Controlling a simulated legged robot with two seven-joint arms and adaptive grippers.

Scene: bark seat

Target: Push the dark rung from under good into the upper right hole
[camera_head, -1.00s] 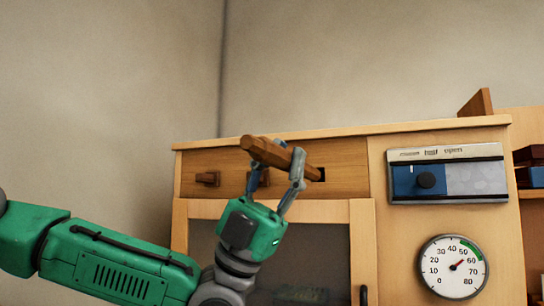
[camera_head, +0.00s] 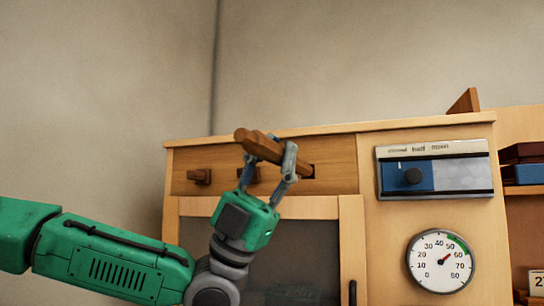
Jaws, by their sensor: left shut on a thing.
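My left gripper (camera_head: 268,165) is shut on a dark wooden rung (camera_head: 256,144) in front of the cabinet's upper wooden panel (camera_head: 220,170). Two other dark pegs stick out of the panel, one at the left (camera_head: 199,176) and one partly hidden behind my gripper. My right gripper is not in view.
A blue and grey slider panel with a black knob (camera_head: 412,176) is right of the hole. Below it is a round dial (camera_head: 440,261). A glass-fronted door (camera_head: 349,230) is under the wooden panel. A shelf with boxes (camera_head: 524,174) is at far right.

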